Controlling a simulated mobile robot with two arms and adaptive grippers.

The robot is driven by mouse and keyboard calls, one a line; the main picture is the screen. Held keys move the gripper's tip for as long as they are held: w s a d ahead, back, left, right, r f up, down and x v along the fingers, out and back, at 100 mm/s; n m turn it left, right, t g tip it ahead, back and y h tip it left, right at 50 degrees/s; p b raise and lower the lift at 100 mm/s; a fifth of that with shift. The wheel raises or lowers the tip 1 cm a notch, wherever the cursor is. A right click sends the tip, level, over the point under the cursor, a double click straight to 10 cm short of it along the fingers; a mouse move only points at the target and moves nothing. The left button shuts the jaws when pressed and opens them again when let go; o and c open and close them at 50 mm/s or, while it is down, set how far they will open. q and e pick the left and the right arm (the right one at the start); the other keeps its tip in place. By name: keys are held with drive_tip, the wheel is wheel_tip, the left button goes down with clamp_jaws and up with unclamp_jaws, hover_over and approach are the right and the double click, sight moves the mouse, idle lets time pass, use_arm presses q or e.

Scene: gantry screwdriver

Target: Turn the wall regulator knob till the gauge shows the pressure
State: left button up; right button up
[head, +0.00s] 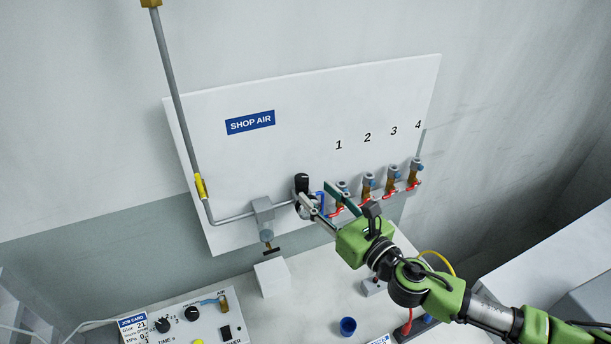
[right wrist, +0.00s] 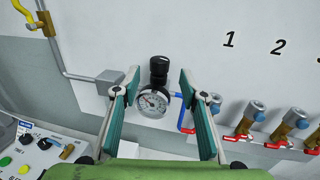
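The wall regulator has a black knob (head: 302,182) on top, mounted on the white shop-air panel. In the right wrist view the knob (right wrist: 159,68) stands upright above the round white gauge (right wrist: 153,101). The gauge needle is too small to read surely. My right gripper (head: 323,205) is in front of the regulator and partly hides the gauge in the head view. In the right wrist view the right gripper (right wrist: 160,85) is open, its green-padded fingers apart on both sides of the regulator, with nothing held. My left gripper is not in view.
Several outlet valves with red handles (head: 366,202) stand right of the regulator, near my right fingers. A grey pipe (head: 172,85) runs down the panel's left.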

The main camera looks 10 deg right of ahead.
sight(306, 183)
drive_tip(key=p+x, duration=0.1)
drive_tip(key=x, duration=0.4)
drive_tip(key=shift+w+a, duration=0.15)
drive_tip(key=shift+w, duration=0.25)
clamp_jaws()
